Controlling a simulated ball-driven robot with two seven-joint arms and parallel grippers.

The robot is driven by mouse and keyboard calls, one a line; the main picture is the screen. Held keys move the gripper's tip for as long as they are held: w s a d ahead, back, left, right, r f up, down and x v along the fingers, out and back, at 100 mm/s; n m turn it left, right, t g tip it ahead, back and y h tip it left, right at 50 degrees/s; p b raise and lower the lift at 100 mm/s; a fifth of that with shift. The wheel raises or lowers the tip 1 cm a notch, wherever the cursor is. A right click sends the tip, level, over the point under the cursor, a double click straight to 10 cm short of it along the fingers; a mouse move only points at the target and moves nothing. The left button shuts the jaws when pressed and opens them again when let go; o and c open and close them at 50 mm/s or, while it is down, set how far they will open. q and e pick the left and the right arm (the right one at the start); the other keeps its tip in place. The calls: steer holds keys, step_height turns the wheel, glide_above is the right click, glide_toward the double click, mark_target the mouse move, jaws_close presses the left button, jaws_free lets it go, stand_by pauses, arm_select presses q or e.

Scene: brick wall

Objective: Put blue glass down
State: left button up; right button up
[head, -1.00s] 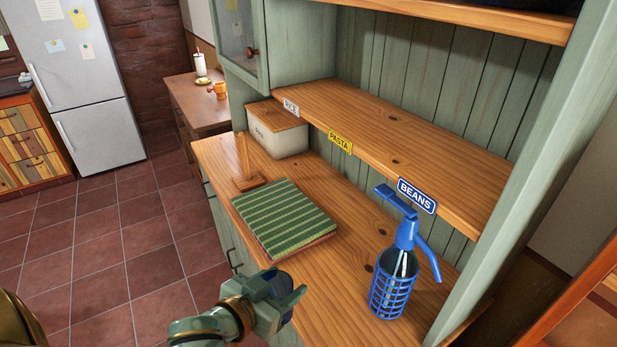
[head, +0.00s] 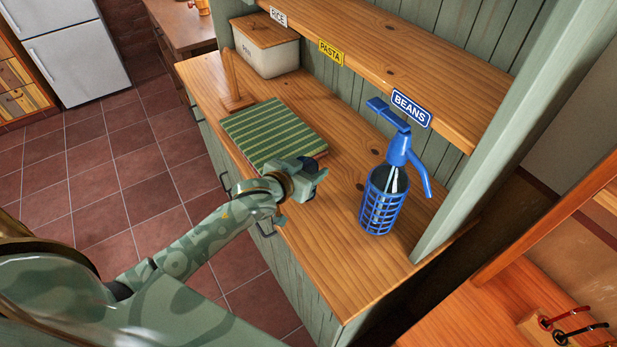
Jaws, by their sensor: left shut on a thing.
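My left gripper (head: 308,178) is over the wooden counter (head: 335,255), at the near right corner of the green striped cloth stack. It is shut on the blue glass (head: 319,158), of which only a small dark blue part shows by the fingers. The rest of the glass is hidden by the gripper, and I cannot tell whether its base touches the counter. My right gripper is not in view.
A blue soda siphon (head: 381,205) stands right of the gripper. The green striped cloth (head: 272,133), a wooden stand (head: 232,90) and a white bin (head: 268,55) are farther back. The shelf (head: 400,58) overhangs the counter's back. The counter's near end is bare.

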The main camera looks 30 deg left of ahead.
arm_select(q)
step_height(320, 180, down, 3)
steer(key=shift+w+f+b, duration=0.1)
steer(key=shift+f+b, duration=0.05)
steer(key=shift+b, duration=0.4)
steer(key=o, duration=1.1)
steer(key=shift+s+r, duration=0.25)
steer(key=shift+s, duration=0.1)
steer(key=p+v, duration=0.2)
steer(key=v, duration=0.9)
steer(key=shift+s+a+p, duration=0.1)
steer(key=shift+s+p, duration=0.1)
steer(key=shift+p, duration=0.15)
